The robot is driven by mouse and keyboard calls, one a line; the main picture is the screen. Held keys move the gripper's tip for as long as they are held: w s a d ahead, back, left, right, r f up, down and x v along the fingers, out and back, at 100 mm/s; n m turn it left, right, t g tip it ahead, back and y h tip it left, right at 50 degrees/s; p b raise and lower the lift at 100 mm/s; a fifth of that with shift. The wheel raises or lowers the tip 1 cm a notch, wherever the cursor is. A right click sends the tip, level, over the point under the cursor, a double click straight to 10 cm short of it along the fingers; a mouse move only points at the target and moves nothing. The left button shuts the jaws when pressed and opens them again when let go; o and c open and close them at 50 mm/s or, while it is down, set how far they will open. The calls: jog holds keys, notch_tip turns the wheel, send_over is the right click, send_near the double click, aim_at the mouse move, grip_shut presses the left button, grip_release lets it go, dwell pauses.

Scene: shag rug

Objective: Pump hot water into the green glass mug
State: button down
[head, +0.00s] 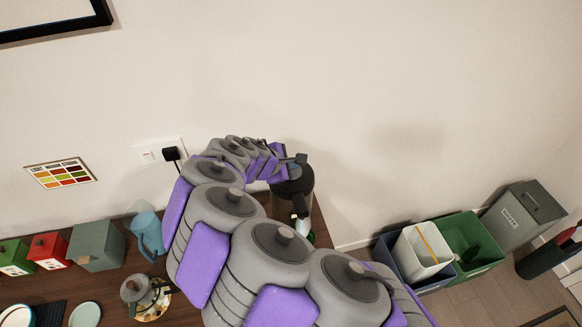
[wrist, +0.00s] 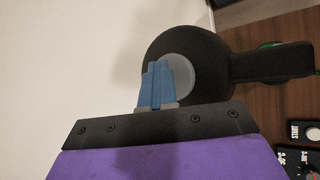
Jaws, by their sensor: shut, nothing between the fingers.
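The pump dispenser (head: 293,183), dark with a black lid, stands on the wooden counter against the wall in the head view. In the wrist view its round black lid (wrist: 165,58) carries a grey round button (wrist: 207,72), and a black spout reaches right. My gripper (wrist: 157,66) is shut and empty, with its blue fingers over the button. I cannot tell whether they touch it. A green rim (wrist: 272,44), likely the green glass mug, shows beside the spout, which hides most of it. In the head view my arm covers part of the dispenser and counter.
A blue pitcher (head: 148,236), a small kettle (head: 137,289), a grey-green box (head: 97,246) and a red canister (head: 49,250) stand on the counter at left. Bins, including a green one (head: 470,240), stand on the floor at right. Dark labelled items (wrist: 300,133) lie right of my gripper.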

jog(key=shift+a+r+p, duration=0.2)
jog(key=shift+r+p, duration=0.35)
jog(key=shift+r, duration=0.55)
notch_tip(320, 180, up, 5)
jog(key=p, duration=0.3)
dwell(0.5)
